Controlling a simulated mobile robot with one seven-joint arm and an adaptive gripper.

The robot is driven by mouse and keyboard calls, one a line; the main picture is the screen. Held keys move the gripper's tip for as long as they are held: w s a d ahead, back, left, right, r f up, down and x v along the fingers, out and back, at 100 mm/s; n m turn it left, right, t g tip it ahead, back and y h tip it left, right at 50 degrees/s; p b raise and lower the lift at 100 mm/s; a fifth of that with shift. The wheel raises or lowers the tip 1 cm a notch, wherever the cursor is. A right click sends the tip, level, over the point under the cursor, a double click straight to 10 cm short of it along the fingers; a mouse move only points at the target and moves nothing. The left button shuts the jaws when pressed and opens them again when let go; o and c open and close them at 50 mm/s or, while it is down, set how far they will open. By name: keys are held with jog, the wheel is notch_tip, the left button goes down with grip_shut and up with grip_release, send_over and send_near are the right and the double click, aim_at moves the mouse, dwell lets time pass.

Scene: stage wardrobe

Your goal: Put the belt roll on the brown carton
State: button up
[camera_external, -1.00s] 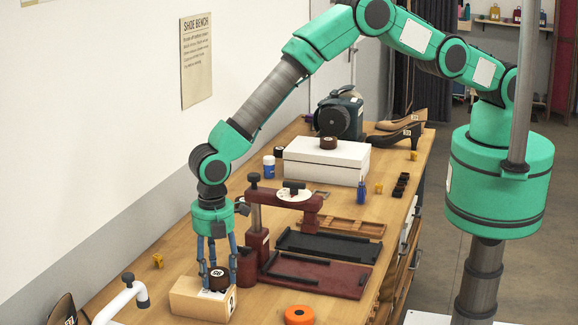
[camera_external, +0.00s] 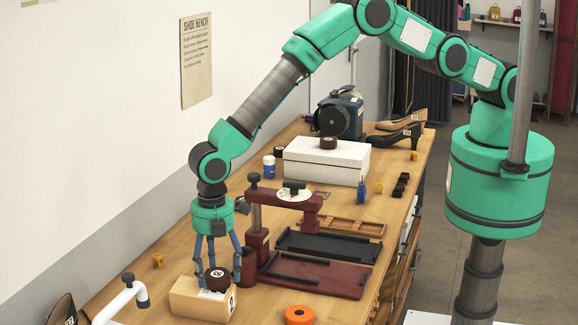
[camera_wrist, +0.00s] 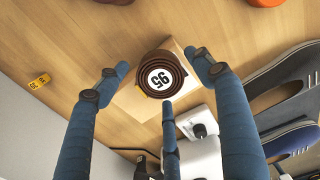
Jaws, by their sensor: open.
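The belt roll (camera_external: 217,280), a dark brown coil with a white "95" label, sits on top of the brown carton (camera_external: 190,302) at the front left of the bench. In the wrist view the belt roll (camera_wrist: 160,75) lies flat on the carton (camera_wrist: 132,98). My gripper (camera_external: 219,275) points down over it with its fingers spread around the roll. In the wrist view my gripper (camera_wrist: 158,70) shows gaps between the fingertips and the sides of the roll; the lower finger's tip is close to its edge.
A dark red press (camera_external: 258,245) stands just right of the carton. An orange roll (camera_external: 299,315) lies in front, and a white lamp arm (camera_external: 122,303) is at the left. A white box (camera_external: 326,160) with another brown roll (camera_external: 327,142) is farther back.

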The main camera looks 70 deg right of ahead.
aim_at(217, 273)
notch_tip(217, 273, up, 12)
jog(key=b, duration=0.2)
jog(key=shift+f, duration=0.15)
dwell(0.9)
dwell(0.3)
